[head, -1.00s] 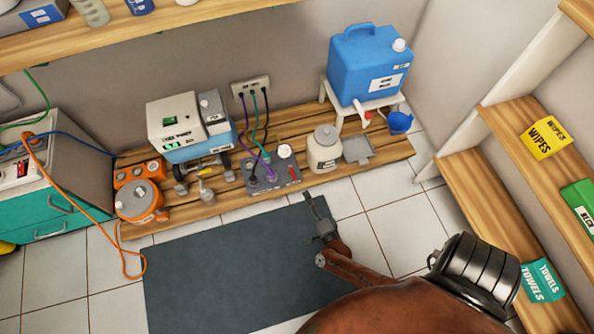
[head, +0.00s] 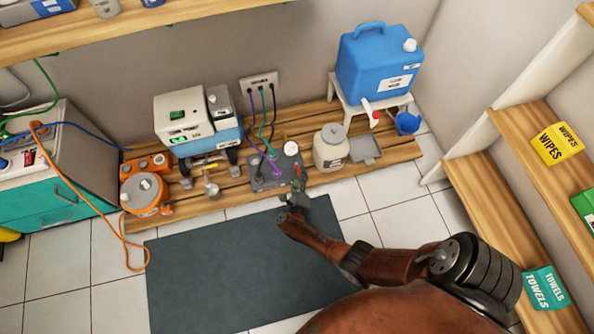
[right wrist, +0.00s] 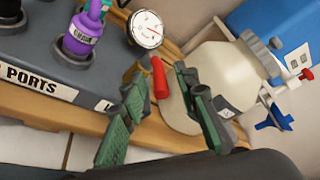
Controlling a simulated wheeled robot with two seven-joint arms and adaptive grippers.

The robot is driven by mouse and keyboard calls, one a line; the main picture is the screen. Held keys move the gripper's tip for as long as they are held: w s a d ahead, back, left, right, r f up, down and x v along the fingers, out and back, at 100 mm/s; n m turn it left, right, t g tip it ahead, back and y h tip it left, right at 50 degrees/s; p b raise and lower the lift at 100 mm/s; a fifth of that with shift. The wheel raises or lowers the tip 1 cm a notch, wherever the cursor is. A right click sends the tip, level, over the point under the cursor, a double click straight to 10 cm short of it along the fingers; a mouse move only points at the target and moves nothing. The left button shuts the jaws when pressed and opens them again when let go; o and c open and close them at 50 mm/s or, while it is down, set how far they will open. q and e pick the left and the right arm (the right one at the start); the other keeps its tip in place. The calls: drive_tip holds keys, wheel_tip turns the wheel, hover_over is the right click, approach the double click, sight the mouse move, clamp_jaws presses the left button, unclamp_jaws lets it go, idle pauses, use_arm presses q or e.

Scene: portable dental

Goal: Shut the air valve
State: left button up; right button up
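A grey box (head: 262,183) labelled "PORTS" stands on the low wooden platform; its top also fills the upper left of the right wrist view (right wrist: 40,55). A red lever handle (right wrist: 159,78) is at its right end, beside a round white gauge (right wrist: 146,29). The gauge also shows in the head view (head: 291,148). My right gripper (head: 299,186) is at the box's front right corner. In the right wrist view its green-padded fingers (right wrist: 159,76) are apart, with the red handle between their tips. I cannot tell if either finger touches it. My left gripper is out of view.
A cream jar (head: 331,150) stands close right of the box. A purple fitting (right wrist: 84,35) and hoses rise from the box. The dark mat (head: 240,265) in front is clear.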

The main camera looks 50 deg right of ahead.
drive_tip(key=shift+w+d, duration=0.35)
drive_tip(key=shift+c, duration=0.2)
clamp_jaws()
idle(0.4)
